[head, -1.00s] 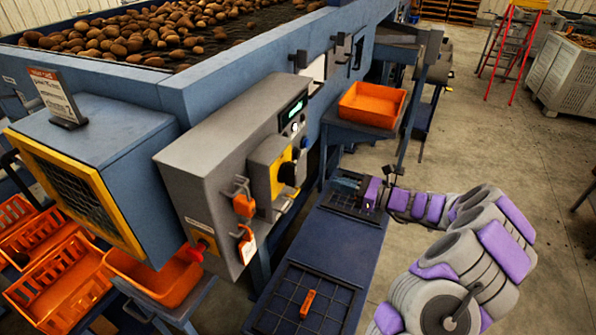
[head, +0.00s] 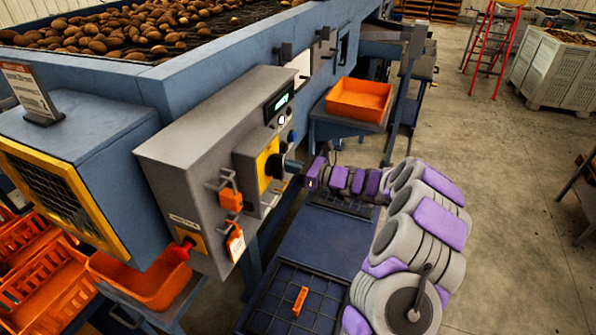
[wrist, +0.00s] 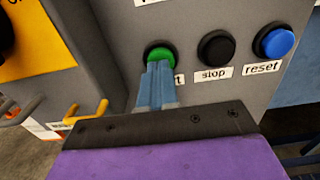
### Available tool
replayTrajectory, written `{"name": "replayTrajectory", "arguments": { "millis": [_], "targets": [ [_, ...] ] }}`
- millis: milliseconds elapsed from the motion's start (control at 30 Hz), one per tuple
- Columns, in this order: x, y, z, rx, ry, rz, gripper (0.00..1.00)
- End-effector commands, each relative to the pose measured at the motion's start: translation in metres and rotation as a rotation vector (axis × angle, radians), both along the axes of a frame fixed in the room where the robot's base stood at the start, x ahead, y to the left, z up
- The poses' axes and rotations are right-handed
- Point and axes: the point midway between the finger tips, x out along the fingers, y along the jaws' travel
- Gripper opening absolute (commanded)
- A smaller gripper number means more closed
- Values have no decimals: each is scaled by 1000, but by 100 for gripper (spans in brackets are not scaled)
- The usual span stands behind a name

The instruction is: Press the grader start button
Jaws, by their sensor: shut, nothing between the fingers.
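The green start button (wrist: 158,53) is on the grey control box, above a white label mostly hidden by my fingers. In the wrist view my gripper (wrist: 159,68) is shut and empty, with its blue-grey fingertips over the lower part of the green button. I cannot tell for certain whether they touch it or whether it is pushed in. In the head view my gripper (head: 303,166) is at the right side of the control box (head: 190,150), its fingertips mostly hidden by a dark knob.
A black stop button (wrist: 216,47) and a blue reset button (wrist: 274,42) sit right of the green one. A yellow switch plate (head: 267,163) with the dark knob and orange tags (head: 231,199) are on the box. An orange tray (head: 358,99) stands behind my arm.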

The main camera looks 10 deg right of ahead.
Motion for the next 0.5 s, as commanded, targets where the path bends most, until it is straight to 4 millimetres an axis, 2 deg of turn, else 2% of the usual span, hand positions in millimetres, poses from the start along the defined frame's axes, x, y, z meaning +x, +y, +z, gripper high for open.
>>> {"name": "replayTrajectory", "arguments": {
  "millis": [500],
  "targets": [
    [4, 7, 1, -1, 0, 1, 0]
  ]
}}
